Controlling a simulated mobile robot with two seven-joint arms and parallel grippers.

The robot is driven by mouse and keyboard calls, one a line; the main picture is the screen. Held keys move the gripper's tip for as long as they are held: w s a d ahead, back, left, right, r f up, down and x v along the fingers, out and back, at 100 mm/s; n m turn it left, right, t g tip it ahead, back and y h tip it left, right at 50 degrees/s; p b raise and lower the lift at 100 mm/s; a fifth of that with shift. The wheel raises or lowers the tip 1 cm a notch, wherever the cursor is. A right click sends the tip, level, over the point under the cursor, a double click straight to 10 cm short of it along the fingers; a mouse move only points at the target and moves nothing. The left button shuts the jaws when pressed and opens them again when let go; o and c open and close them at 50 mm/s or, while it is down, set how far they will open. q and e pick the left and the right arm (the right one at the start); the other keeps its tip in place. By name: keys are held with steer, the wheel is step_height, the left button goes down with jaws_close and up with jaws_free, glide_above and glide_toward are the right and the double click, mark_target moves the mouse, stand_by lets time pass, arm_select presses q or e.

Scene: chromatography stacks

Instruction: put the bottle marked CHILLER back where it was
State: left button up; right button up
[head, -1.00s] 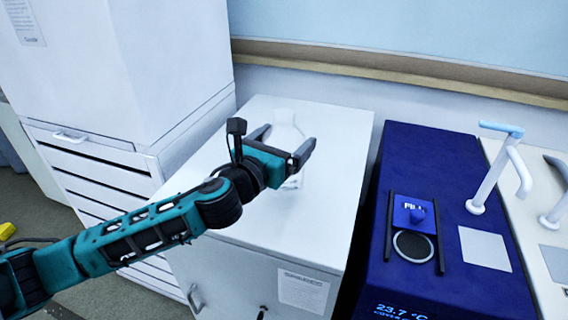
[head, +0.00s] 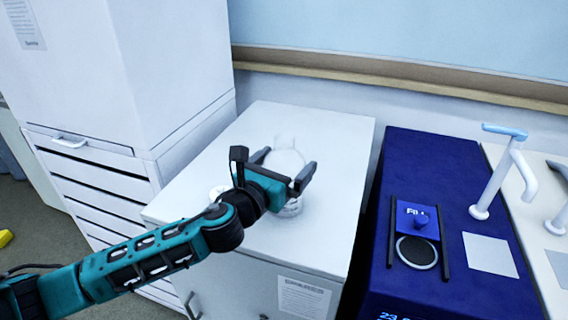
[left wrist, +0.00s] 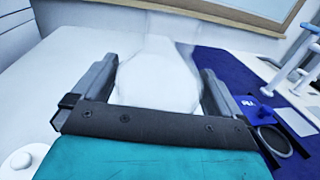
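A white bottle (head: 288,165) with rounded shoulders is over the top of the white cabinet (head: 335,150). No marking on it can be read. My left gripper (head: 285,168) has its two dark fingers on either side of the bottle and is shut on it. In the left wrist view the bottle (left wrist: 158,78) is upright and fills the space between the fingers. Whether its base touches the cabinet top is unclear. My right gripper is in neither view.
A small white round cap-like object (head: 216,191) lies on the cabinet top, left of the bottle, partly behind my arm. A dark blue chiller unit (head: 425,165) with a fill cap (head: 425,222) stands to the right. A tall white cabinet (head: 150,70) stands at left.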

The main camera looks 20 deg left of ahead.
arm_select(q)
steer(key=shift+r, duration=0.15)
steer(key=v, duration=1.2)
steer(key=shift+r, duration=0.1)
